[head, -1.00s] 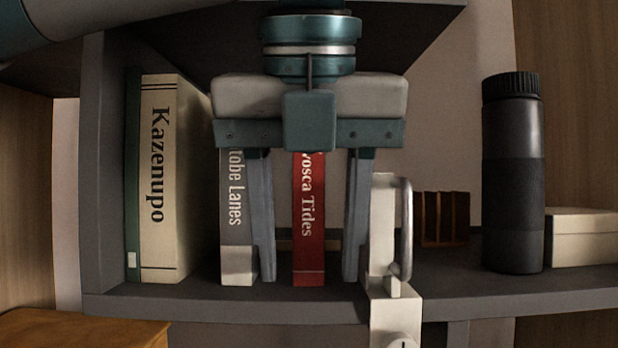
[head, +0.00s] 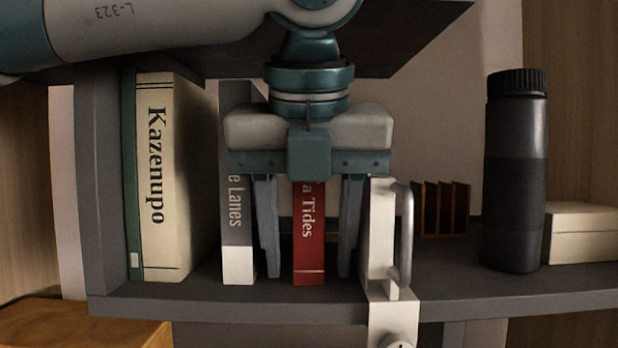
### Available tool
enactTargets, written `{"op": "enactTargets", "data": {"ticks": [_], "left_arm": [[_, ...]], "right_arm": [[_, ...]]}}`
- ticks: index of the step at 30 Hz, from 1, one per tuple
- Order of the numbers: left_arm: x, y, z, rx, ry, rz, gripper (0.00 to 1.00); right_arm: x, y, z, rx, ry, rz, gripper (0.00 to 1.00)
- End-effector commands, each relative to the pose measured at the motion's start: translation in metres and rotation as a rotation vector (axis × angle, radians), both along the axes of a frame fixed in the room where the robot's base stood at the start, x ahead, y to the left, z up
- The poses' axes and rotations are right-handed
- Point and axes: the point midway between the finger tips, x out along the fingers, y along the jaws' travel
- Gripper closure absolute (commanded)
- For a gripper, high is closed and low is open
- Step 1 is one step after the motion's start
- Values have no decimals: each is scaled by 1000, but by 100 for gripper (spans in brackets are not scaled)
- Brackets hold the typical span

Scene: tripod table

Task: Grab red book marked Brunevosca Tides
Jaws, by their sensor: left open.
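The red book (head: 309,255) stands upright on the shelf; its spine shows "a Tides", and its upper part is hidden behind my left gripper. My left gripper (head: 307,272) points down in front of the shelf with one finger on each side of the red spine. It is open, with gaps between both fingers and the book. My right gripper does not show in the head view.
A grey book ending in "e Lanes" (head: 237,215) stands just left of my left finger. The cream "Kazenupo" book (head: 160,230) is further left. A white handled piece (head: 381,240) stands close on the right. A black bottle (head: 514,190) and a box (head: 583,237) are further right.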

Motion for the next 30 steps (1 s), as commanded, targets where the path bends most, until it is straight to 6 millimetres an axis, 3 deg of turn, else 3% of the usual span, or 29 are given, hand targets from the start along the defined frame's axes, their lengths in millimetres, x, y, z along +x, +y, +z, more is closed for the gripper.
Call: {"op": "enactTargets", "data": {"ticks": [14, 21, 30], "left_arm": [[0, 0, -2, 1, 0, 0, 53], [0, 0, -1, 1, 0, 0, 100], [0, 0, 0, -1, -2, 1, 100]], "right_arm": [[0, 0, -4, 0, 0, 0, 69], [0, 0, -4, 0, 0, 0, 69], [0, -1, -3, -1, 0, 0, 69]]}}
